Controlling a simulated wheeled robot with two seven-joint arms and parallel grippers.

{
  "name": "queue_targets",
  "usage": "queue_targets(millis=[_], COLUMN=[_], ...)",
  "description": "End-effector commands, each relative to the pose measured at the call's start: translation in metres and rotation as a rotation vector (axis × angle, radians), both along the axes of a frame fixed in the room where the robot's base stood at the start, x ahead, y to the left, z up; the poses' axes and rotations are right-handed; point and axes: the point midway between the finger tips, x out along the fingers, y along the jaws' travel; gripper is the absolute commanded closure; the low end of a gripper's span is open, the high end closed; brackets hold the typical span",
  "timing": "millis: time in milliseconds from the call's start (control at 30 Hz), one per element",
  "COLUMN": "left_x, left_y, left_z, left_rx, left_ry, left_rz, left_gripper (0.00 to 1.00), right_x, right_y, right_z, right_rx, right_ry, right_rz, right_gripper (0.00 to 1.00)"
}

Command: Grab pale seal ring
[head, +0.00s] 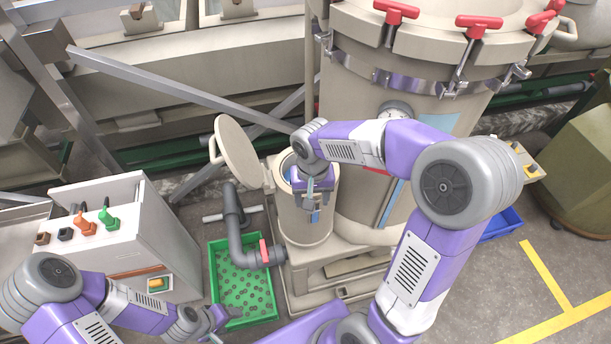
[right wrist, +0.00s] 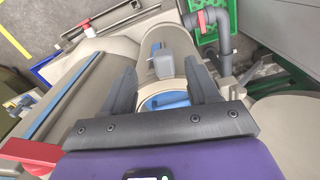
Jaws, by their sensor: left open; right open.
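I cannot clearly pick out a separate pale seal ring. A pale round rim (right wrist: 168,92) encircles a blue interior at the mouth of the small beige barrel (head: 305,230); I cannot tell whether it is the seal ring. My right gripper (head: 313,203) is over this barrel, pointing down. In the right wrist view its dark fingers (right wrist: 163,88) are spread on either side of the mouth, with nothing visibly gripped. A grey block with a blue part (right wrist: 163,62) shows between them. My left gripper (head: 222,320) is low at the left, open and empty, near the green tray.
A round lid (head: 237,152) stands open beside the small barrel. A large beige tank (head: 350,100) with red clamps rises behind. A green tray (head: 216,275) holds several small brown pieces under a grey pipe (head: 236,225). A cabinet (head: 165,225) with coloured knobs stands left.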

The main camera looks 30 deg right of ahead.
Motion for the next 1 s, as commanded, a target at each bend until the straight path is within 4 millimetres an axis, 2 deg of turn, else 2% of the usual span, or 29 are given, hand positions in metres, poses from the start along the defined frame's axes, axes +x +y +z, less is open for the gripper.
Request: queue_targets(millis=[100, 233, 367, 567, 900, 967, 1000], left_x=[0.000, 0.000, 0.000, 0.000, 0.000, 0.000, 0.000], left_y=[0.000, 0.000, 0.000, 0.000, 0.000, 0.000, 0.000], left_z=[-0.005, -0.008, -0.008, -0.008, -0.008, -0.008, -0.008], left_rx=[0.000, 0.000, 0.000, 0.000, 0.000, 0.000, 0.000], left_ry=[0.000, -0.001, -0.001, -0.001, -0.001, -0.001, -0.001], left_rz=[0.000, 0.000, 0.000, 0.000, 0.000, 0.000, 0.000], left_gripper=[0.40, 0.40, 0.40, 0.40, 0.40, 0.40, 0.40], right_x=[-0.002, -0.002, -0.001, -0.001, -0.001, -0.001, -0.001], right_y=[0.003, 0.004, 0.004, 0.004, 0.004, 0.004, 0.004], right_z=[-0.021, -0.039, -0.045, -0.045, -0.045, -0.045, -0.045], right_rx=[0.000, 0.000, -0.001, 0.000, 0.000, 0.000, 0.000], right_ry=[0.007, 0.004, 0.001, 0.000, 0.001, 0.001, 0.000], right_rz=[0.002, 0.001, 0.001, 0.001, 0.001, 0.001, 0.001], right_gripper=[0.40, 0.40, 0.40, 0.40, 0.91, 1.00, 1.00])
